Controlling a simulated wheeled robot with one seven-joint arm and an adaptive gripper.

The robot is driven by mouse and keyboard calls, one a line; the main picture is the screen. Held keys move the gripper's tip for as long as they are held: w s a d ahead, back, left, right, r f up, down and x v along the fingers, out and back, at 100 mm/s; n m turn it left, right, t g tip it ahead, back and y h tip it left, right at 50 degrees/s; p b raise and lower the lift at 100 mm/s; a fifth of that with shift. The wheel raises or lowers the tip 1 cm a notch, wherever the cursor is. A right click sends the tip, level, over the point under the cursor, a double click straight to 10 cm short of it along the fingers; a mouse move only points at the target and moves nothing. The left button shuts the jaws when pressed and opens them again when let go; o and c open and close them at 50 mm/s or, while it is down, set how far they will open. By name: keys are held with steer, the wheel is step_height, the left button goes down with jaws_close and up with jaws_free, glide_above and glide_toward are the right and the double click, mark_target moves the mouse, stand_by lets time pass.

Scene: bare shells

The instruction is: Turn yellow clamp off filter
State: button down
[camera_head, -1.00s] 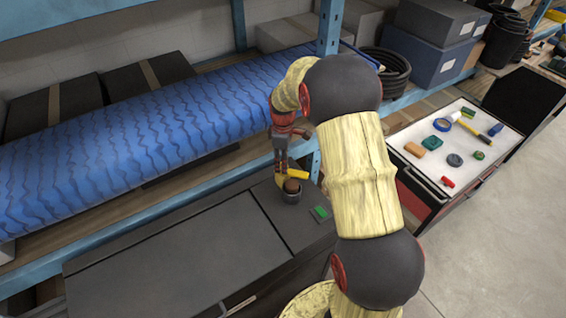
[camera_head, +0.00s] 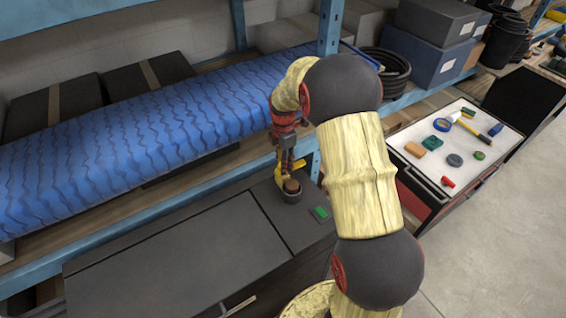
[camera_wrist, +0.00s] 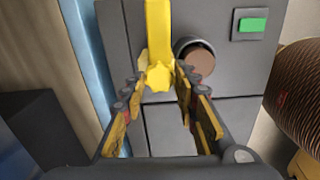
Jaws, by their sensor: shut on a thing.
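The yellow clamp (camera_wrist: 158,40) is a long lever; in the wrist view it points up the picture, its broad lower end between my fingertips. My gripper (camera_wrist: 161,82) is shut on that end. The filter seems to be the brown round top (camera_wrist: 201,60) in a dark ring, just right of the clamp. In the head view the filter (camera_head: 292,186) sits on the dark cabinet, below my gripper (camera_head: 287,166). The clamp (camera_head: 282,174) shows there in part, left of and above the filter. Whether the clamp touches the filter is unclear.
A green patch (camera_head: 320,213) lies on the dark cabinet top (camera_head: 190,260) near the filter. A blue shelf post (camera_head: 330,28) stands close behind my arm. A long blue roll (camera_head: 130,135) lies on the shelf. A white-topped cart (camera_head: 410,130) with small items stands at right.

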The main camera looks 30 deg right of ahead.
steer(key=shift+n, duration=0.3)
stand_by(0.4)
steer(key=c, duration=1.5)
jaws_free()
steer(key=shift+o, duration=0.5)
step_height(320, 180, up, 12)
